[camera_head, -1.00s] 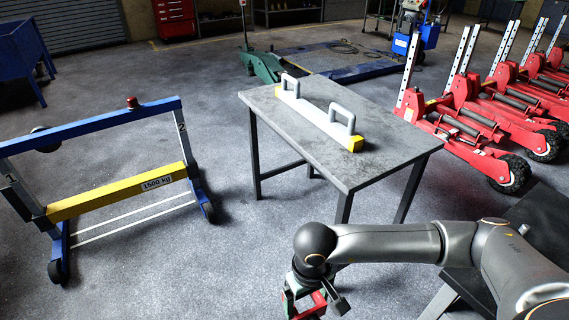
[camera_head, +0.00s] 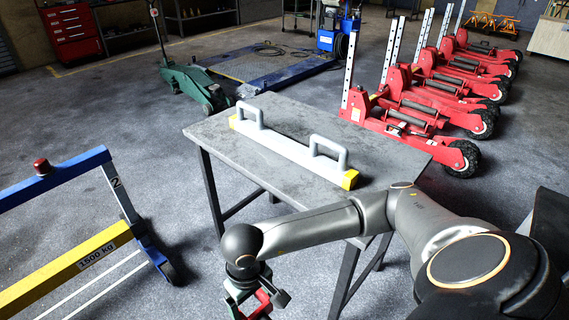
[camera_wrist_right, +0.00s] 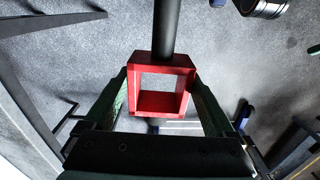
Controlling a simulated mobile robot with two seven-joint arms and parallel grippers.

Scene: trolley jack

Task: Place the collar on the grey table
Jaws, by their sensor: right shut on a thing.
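The red collar (camera_wrist_right: 178,63), a square open frame, is held between the green-sided fingers of my right gripper (camera_wrist_right: 162,100). In the head view my right gripper (camera_head: 250,300) hangs low in front of the table, with part of the red collar (camera_head: 262,304) showing at the picture's bottom edge. The grey table (camera_head: 340,128) stands just beyond it, its top higher in the picture than the gripper. The collar is clear of the tabletop. My left gripper is not in view.
A light grey bar with two handles and yellow ends (camera_head: 285,148) lies along the tabletop. Bare top remains on both sides. A blue and yellow frame (camera_head: 75,265) stands at left. Red jacks (camera_head: 410,125) line the right, and a green jack (camera_head: 195,84) stands behind.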

